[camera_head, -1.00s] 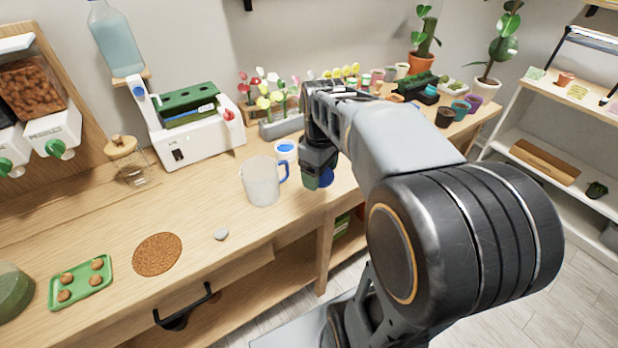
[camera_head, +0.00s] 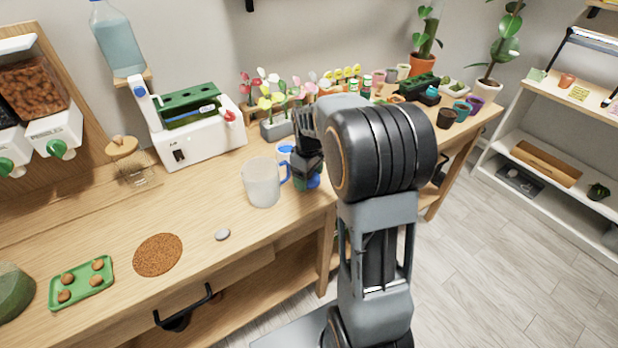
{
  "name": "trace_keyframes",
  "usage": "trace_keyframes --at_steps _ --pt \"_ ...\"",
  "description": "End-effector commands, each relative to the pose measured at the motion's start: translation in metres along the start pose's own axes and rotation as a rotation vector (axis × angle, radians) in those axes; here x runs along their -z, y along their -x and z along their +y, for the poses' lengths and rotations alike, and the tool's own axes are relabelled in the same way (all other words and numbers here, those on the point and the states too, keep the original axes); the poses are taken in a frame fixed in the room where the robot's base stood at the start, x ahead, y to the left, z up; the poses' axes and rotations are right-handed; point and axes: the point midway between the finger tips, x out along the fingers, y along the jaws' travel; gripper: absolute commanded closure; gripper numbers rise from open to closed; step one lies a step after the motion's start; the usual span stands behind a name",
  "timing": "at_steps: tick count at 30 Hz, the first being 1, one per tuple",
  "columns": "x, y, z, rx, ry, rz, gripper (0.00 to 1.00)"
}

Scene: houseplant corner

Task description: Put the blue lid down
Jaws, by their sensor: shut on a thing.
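My gripper (camera_head: 306,178) is low over the front part of the wooden bench, just right of a clear measuring jug with a blue handle (camera_head: 262,183). It is shut on the blue lid (camera_head: 315,182), of which only a small blue part shows by the fingertips. The rest of the lid is hidden by the fingers and wrist. I cannot tell whether the lid touches the bench top. A white tub with blue on top (camera_head: 285,147) stands behind the jug, partly hidden by my gripper.
A cork mat (camera_head: 158,254), a grey pebble (camera_head: 222,234) and a green tray (camera_head: 80,282) lie on the left. The bench (camera_head: 200,210) is clear around the pebble. Flowers in a grey planter (camera_head: 276,129) stand behind. My arm hides the bench on its right.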

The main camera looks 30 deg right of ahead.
Motion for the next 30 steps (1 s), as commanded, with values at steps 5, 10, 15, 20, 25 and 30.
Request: trace_keyframes --at_steps 5,10,15,20,25,30 --pt "-0.0003 -0.0098 -0.0002 0.0 0.0 0.0 0.49" --pt "-0.0004 -0.0099 -0.0003 0.0 0.0 0.0 0.49" --pt "-0.0003 -0.0133 -0.0002 0.0 0.0 0.0 0.25" --pt "-0.0004 -0.0128 -0.0003 0.0 0.0 0.0 0.1" --pt "-0.0004 -0.0127 -0.0003 0.0 0.0 0.0 0.02" --pt "-0.0004 -0.0111 -0.0002 0.0 0.0 0.0 0.02"
